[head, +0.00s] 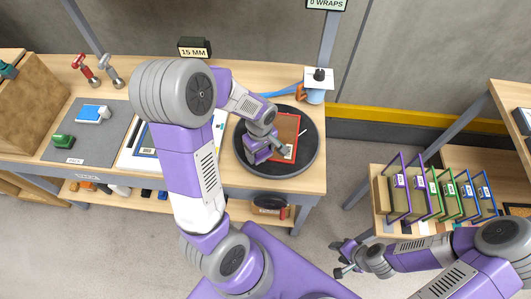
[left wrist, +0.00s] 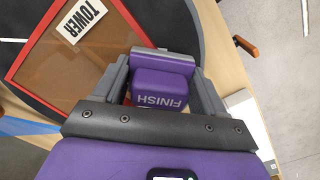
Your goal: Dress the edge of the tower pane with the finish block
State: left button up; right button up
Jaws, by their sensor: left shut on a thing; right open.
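The tower pane (head: 287,127) is a brown sheet with a red edge, lying flat on a round black turntable (head: 306,163). Its white TOWER label (left wrist: 82,20) shows in the left wrist view, where the pane (left wrist: 65,65) fills the upper left. My left gripper (head: 279,147) is low over the pane's near part. In the left wrist view it is shut on the purple finish block (left wrist: 160,88), lettered FINISH, beside the red edge. I cannot tell whether they touch. The block is not clearly distinguishable in the head view. My right gripper (head: 343,257) is open and empty, away from the bench.
A cup-topped stand (head: 318,84) with a blue hose is behind the turntable. A grey mat (head: 88,145) holds a green and a blue tool at left. A rack of labelled panels (head: 430,195) stands at right. The floor (head: 330,215) between is clear.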

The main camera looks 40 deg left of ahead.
pick_arm(q)
notch_tip(320, 180, up, 3)
jog(key=shift+a+p, duration=0.1)
jog(key=shift+p, duration=0.65)
jog(key=shift+r+p, duration=2.25)
jog(key=shift+r, duration=0.45)
